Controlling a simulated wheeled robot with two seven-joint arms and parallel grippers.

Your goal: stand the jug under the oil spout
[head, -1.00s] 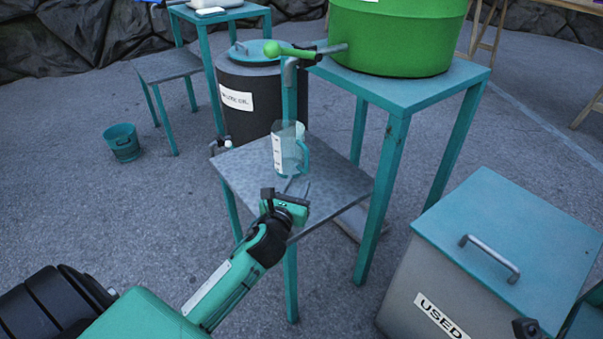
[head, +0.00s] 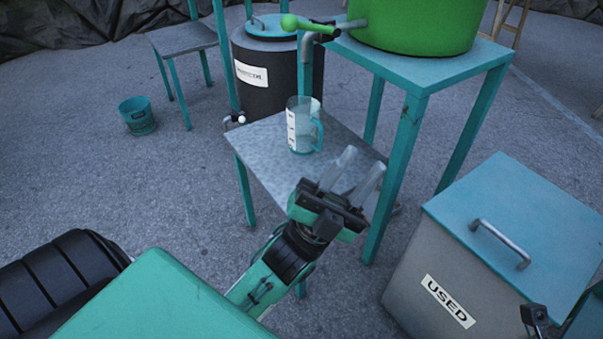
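The clear jug (head: 304,126) with a teal handle and a white marked strip stands upright on the grey metal shelf (head: 262,150). The oil spout (head: 308,45) is a bent grey pipe with a green-knobbed lever, coming off the green oil tank (head: 415,22) above and behind the jug. In the picture the jug is below the spout; I cannot tell whether it is exactly under its mouth. My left gripper (head: 356,170) is open and empty, its fingers apart, nearer to me than the jug and not touching it. My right gripper's fingers do not clearly show.
A teal stand (head: 420,75) carries the tank. A grey bin with a teal lid (head: 520,220) marked USED is at the right. A dark drum (head: 268,75) stands behind the shelf. A teal bucket (head: 137,116) sits on the floor at left, with open floor around it.

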